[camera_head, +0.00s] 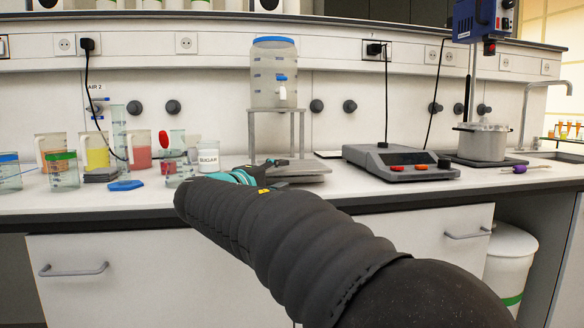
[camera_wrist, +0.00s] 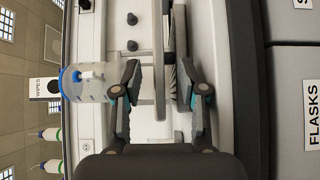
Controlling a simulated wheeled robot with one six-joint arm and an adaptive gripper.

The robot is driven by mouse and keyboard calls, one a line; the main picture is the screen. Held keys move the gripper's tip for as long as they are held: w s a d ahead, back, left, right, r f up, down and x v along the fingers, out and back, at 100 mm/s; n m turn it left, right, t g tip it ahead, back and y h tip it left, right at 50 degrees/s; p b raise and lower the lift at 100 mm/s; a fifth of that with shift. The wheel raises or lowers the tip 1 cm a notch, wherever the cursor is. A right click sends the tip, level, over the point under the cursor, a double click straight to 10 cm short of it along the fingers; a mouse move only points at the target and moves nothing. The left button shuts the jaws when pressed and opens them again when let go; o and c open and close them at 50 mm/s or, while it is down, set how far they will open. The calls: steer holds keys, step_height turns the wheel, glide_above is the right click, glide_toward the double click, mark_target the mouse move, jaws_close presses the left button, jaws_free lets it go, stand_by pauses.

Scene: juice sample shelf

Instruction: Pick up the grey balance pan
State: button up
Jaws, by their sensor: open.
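The grey balance pan (camera_head: 305,167) is a flat light-grey plate low on the bench, just in front of the metal stand. My gripper (camera_head: 272,164) is at the pan's left side in the head view, partly hidden behind my dark arm. In the wrist view, my gripper (camera_wrist: 159,68) is open, with a finger on each side. A thin pale edge, which looks like the balance pan (camera_wrist: 159,85), runs between the fingers with space on both sides. A darker grey body lies beside it. Contact cannot be made out.
A clear tank (camera_head: 274,85) with a blue lid stands on a metal stand (camera_head: 302,130) behind. A hotplate (camera_head: 400,162) is to the right. Beakers, a SUGAR jar (camera_head: 208,157) and a blue piece (camera_head: 126,185) are to the left. The bench's front edge is close under my arm.

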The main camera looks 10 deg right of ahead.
mark_target(290, 169)
steer(key=x, duration=0.5)
steer(key=shift+w+p, duration=0.15)
steer(key=shift+p, duration=0.2)
steer(key=shift+r, duration=0.1)
jaws_close()
